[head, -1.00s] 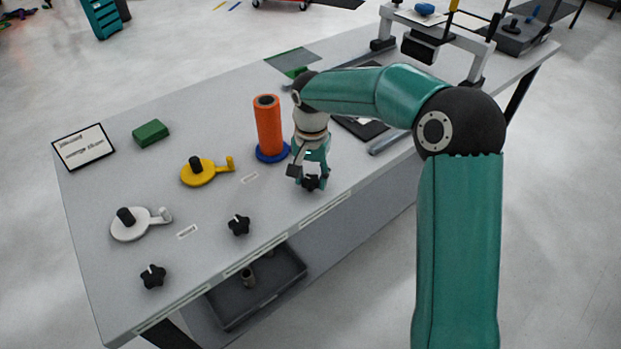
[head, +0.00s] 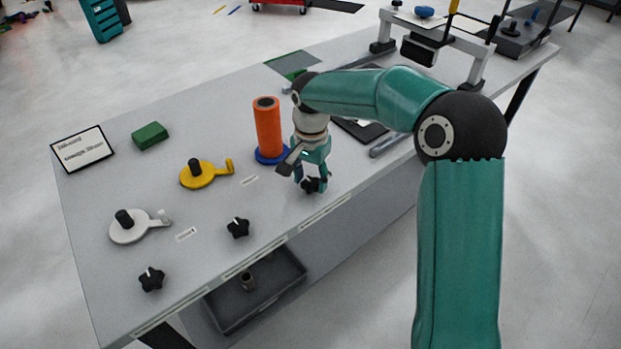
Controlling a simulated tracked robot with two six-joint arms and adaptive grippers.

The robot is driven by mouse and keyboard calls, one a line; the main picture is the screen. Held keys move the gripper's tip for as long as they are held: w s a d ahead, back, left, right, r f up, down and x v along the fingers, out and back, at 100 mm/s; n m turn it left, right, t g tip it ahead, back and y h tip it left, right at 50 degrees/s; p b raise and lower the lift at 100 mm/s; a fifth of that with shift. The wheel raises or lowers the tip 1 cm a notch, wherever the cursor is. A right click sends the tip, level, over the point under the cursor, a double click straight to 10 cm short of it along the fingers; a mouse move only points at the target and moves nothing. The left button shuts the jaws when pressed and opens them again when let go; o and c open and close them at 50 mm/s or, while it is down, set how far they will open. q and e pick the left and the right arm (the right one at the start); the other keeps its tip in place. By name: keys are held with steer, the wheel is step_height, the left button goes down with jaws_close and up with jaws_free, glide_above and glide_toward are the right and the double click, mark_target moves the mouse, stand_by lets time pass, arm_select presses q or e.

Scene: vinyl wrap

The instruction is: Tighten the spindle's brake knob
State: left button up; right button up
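Three black star-shaped brake knobs line the table's front edge. One knob (head: 311,185) lies below my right gripper (head: 312,181), in front of the blue spindle (head: 269,154) that carries an upright orange roll (head: 267,125). The gripper points down with its fingers around this knob; whether they press on it is too small to tell. Another knob (head: 238,228) stands in front of the yellow spindle (head: 198,177), and a third knob (head: 152,279) in front of the white spindle (head: 128,231). My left gripper is out of view.
A green block (head: 150,136) and a printed sign (head: 83,149) lie at the table's left end. A frame-like device (head: 437,45) stands at the far right. A dark bin (head: 257,294) sits below the table's front edge.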

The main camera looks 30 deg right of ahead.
mark_target(311, 182)
steer(key=shift+o, duration=0.9)
step_height(311, 182, up, 12)
steer(key=shift+f, duration=0.1)
stand_by(0.3)
